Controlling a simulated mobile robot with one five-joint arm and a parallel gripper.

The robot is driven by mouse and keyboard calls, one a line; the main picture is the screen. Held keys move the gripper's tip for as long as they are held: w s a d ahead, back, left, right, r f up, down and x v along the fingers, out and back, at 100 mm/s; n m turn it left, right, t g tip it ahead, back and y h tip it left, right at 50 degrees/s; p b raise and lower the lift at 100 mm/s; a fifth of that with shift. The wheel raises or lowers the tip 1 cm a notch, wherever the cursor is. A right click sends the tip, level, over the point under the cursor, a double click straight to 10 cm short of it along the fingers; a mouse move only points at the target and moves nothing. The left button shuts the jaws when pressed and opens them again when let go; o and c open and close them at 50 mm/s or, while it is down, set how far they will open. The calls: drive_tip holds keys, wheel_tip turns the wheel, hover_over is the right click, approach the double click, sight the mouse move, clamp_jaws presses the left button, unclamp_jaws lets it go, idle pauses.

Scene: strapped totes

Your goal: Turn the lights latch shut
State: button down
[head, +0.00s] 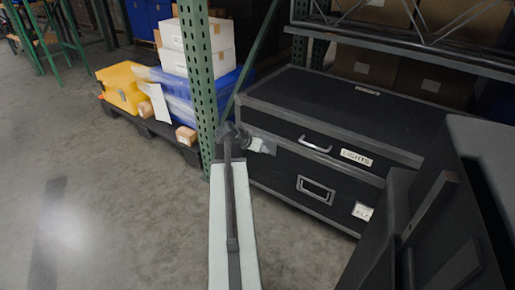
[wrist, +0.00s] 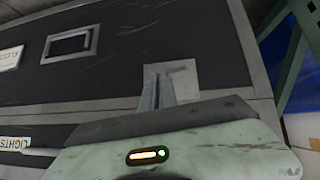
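The black case with grey edging, labelled LIGHTS (head: 356,157), stands at the right in the head view. Its label also shows at the lower left of the wrist view (wrist: 14,143). The latch (wrist: 185,76) is a pale square plate with a thin grey handle piece, near the case's corner. My gripper (head: 266,146) is at the left end of the case front. In the wrist view my gripper's narrow fingers (wrist: 158,90) overlap the latch plate and look close together. Whether they grip the latch handle is unclear, and the gripper body hides the area below.
A green rack post (head: 199,80) stands just left of the case. A bar handle (head: 315,145) and a recessed handle (head: 316,190) are on the case front. A yellow case (head: 122,88) and white boxes (head: 185,35) sit on a pallet at left. The left floor is clear.

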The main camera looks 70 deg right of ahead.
drive_tip(key=shift+s+a+f, duration=0.15)
drive_tip(key=shift+s+f, duration=0.1)
drive_tip(key=shift+f, duration=0.05)
drive_tip(key=w+a+r+p, duration=0.3)
drive_tip(key=a+r+p, duration=0.3)
drive_tip(key=r+p, duration=0.5)
drive_tip(key=shift+a+r, duration=0.2)
drive_tip(key=shift+r, duration=0.05)
drive_tip(key=shift+w, duration=0.15)
